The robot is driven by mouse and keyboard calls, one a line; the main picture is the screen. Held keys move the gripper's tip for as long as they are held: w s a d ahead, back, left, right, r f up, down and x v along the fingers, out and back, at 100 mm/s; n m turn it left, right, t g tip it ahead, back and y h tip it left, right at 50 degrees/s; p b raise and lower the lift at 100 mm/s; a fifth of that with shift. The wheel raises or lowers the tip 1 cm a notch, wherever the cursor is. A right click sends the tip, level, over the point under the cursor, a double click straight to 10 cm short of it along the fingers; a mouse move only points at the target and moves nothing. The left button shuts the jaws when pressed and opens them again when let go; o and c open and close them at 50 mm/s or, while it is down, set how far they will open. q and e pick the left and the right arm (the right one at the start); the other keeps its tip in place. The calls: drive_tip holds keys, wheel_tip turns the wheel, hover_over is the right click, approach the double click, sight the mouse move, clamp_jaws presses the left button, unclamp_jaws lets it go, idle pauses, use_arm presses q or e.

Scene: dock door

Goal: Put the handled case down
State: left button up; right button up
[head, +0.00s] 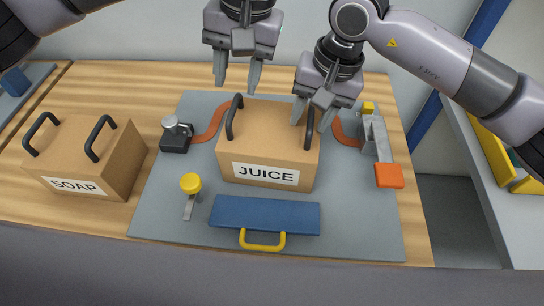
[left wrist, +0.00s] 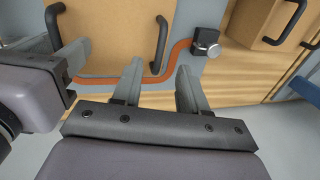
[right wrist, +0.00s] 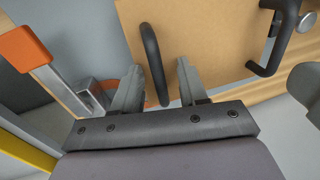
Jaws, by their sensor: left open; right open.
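The tan JUICE case (head: 268,150) has two dark upright handles and rests on the grey panel (head: 360,225). My left gripper (head: 237,88) is open just behind its left handle (head: 232,117). In the left wrist view that handle (left wrist: 162,45) lies beyond the gap between the fingertips. My right gripper (head: 309,122) is open at the right handle (head: 309,130). In the right wrist view that handle (right wrist: 152,65) shows between the fingers; contact cannot be told. A similar SOAP case (head: 85,155) stands on the wooden table to the left.
An orange strap (head: 211,124) runs beside the JUICE case from a dark clamp (head: 176,136). A grey latch with an orange end (head: 389,176) stands right. A yellow knob (head: 190,184) and a blue flap with yellow handle (head: 265,215) are in front.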

drive_tip(key=shift+r, duration=0.15)
use_arm(q)
drive_tip(key=r, duration=0.4)
drive_tip(key=shift+d, duration=0.4)
use_arm(e)
wheel_tip(320, 180, up, 12)
drive_tip(key=d, duration=0.2)
drive_tip(key=shift+d+f, duration=0.2)
drive_tip(key=shift+f, duration=0.05)
use_arm(q)
drive_tip(key=shift+f, duration=0.1)
use_arm(e)
drive_tip(key=shift+s, duration=0.15)
